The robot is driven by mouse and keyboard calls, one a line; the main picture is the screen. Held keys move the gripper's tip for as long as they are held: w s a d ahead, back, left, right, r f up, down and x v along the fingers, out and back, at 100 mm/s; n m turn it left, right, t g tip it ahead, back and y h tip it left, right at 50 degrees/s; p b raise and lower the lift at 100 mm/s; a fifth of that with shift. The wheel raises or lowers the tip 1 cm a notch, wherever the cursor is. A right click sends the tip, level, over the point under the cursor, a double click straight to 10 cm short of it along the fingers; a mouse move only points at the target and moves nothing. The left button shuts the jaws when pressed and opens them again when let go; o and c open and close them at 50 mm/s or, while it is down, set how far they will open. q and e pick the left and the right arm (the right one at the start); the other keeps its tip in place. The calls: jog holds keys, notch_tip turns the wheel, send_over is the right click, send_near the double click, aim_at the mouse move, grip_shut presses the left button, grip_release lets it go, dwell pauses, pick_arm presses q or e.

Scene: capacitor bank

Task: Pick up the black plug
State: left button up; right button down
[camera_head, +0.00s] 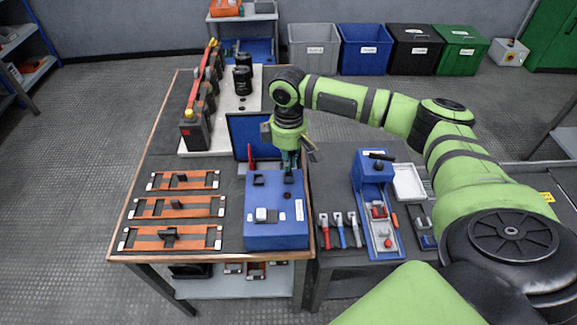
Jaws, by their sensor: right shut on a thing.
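My right gripper (289,161) points down at the back edge of the blue box (277,232) on the wooden-edged table. It is shut on a small dark thing at its fingertips, which I take to be the black plug; its shape is mostly hidden by the fingers. The box's top carries a black square part (259,181), a dark round socket (287,195) and a white part (266,215). I cannot tell whether the held thing is clear of the box. My left gripper is not in view.
A raised blue panel (246,137) and a red piece stand just left of my right gripper. Orange bars (178,207) lie at the table's left. A row of capacitors (195,128) stands behind.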

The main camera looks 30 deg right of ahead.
jog(key=shift+r, duration=0.95)
jog(key=s+r, duration=0.3)
jog(key=s, duration=0.2)
jog(key=s+a+r+b, duration=0.1)
jog(key=s+r, duration=0.2)
jog(key=s, duration=0.3)
jog(key=shift+s+a+r, duration=0.3)
jog(key=shift+r, duration=0.1)
jog(key=shift+w, duration=0.1)
jog(key=w+d+p, duration=0.2)
jog(key=w, duration=0.8)
jog(key=w+d+p, duration=0.2)
jog(key=w+d, duration=0.1)
jog(key=w, duration=0.7)
jog(key=shift+w+d+f+p, duration=0.15)
jog(key=shift+d+f+p, duration=0.2)
jog(key=shift+f+p, duration=0.1)
jog(key=shift+m+p, duration=0.7)
jog(key=shift+p, duration=0.1)
